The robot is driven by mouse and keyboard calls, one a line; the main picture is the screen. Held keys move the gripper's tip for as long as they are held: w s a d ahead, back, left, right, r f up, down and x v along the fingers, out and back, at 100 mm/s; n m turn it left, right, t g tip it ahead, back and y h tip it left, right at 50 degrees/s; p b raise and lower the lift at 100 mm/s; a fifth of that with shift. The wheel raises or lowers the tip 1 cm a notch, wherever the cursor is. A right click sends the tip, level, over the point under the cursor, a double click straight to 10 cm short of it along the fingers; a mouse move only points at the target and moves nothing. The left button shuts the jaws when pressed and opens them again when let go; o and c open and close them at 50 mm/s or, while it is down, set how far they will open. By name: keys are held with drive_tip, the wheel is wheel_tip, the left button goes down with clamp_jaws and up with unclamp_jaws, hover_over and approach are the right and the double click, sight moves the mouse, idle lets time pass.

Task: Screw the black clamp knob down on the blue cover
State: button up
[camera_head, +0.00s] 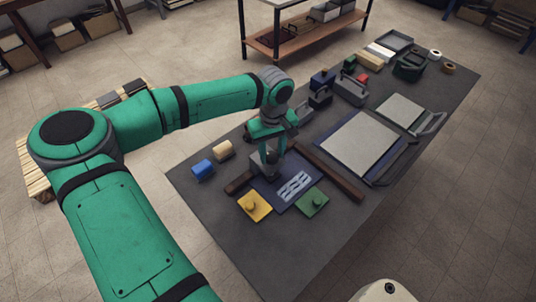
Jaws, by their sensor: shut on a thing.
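My gripper (271,157) points down over the near part of the table. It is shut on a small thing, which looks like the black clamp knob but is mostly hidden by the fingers. Below and around it is a grey block-like part (261,168) at the upper left of a dark blue flat piece (284,202), which seems to be the blue cover or its base. Pale wavy strips (293,186) lie on the dark blue piece. I cannot tell whether the knob touches the cover.
A yellow plate (262,213) and a green plate (318,208), each with a knob, lie in front. Blue (203,169) and tan (223,150) blocks stand left. Dark bars (340,181) flank the work spot.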

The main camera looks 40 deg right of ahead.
sight(273, 156)
drive_tip(key=o, duration=1)
drive_tip(key=shift+s+d, duration=0.15)
drive_tip(key=shift+d, duration=0.05)
drive_tip(key=shift+a, duration=0.1)
wheel_tip(273, 156, up, 11)
drive_tip(key=shift+f, duration=0.1)
drive_tip(key=shift+o, duration=0.3)
